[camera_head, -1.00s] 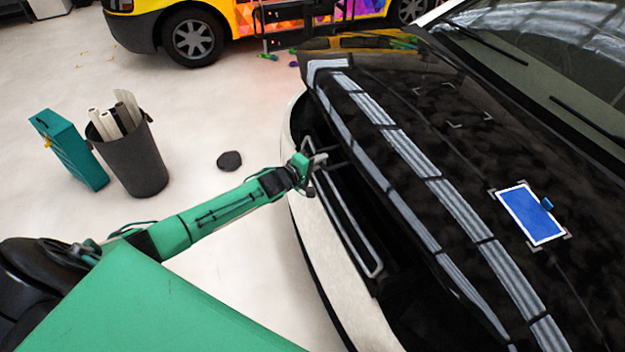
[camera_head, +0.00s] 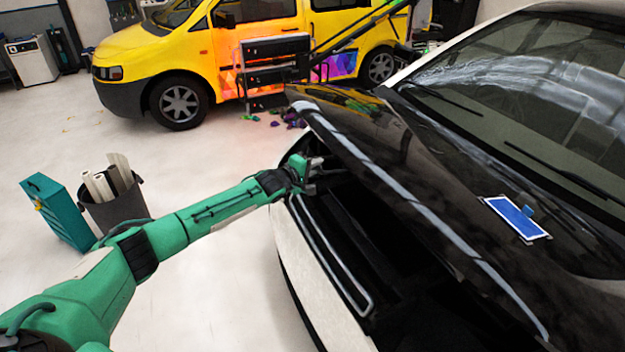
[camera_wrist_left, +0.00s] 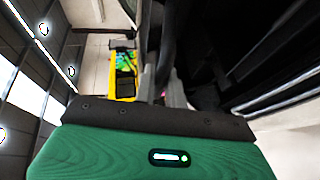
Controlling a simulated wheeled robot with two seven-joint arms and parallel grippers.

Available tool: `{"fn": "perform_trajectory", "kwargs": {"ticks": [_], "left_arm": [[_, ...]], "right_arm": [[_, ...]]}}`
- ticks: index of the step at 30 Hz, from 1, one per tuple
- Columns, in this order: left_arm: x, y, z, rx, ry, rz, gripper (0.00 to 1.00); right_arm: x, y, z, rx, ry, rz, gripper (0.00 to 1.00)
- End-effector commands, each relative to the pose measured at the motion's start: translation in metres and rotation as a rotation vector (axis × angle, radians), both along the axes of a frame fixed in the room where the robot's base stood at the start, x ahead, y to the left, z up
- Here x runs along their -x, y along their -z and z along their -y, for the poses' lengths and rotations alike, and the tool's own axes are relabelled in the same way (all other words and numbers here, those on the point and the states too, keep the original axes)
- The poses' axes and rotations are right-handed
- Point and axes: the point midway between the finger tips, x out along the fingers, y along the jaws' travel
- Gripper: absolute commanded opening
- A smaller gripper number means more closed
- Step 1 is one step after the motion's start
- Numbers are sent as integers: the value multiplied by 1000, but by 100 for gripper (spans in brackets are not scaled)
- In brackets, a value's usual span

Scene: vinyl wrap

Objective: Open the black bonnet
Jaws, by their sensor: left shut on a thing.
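The black bonnet (camera_head: 400,165) of the white car is partly raised, with its front edge lifted and a dark gap beneath it. A blue card with a white border (camera_head: 517,217) lies on the bonnet. My left gripper (camera_head: 312,170) is at the bonnet's front edge near its far corner, shut on that edge. In the left wrist view the fingers (camera_wrist_left: 160,90) close around a dark edge. The exact contact is small and partly hidden. My right gripper is not in view.
The car's white front bumper (camera_head: 310,270) is below my left arm. A dark bin with rolls (camera_head: 115,200) and a teal box (camera_head: 58,212) stand on the floor at left. A yellow van (camera_head: 215,60) is behind.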

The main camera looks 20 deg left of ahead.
Motion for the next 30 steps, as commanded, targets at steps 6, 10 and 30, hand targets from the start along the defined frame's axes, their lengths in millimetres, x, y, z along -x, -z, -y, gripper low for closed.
{"fn": "perform_trajectory", "kwargs": {"ticks": [6,10,30], "left_arm": [[-2,-5,0,1,0,2,0],[-2,-5,0,1,0,2,0],[5,-2,-2,0,1,-1,34]], "right_arm": [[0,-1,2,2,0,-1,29],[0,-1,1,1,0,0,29],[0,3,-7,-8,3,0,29]]}}
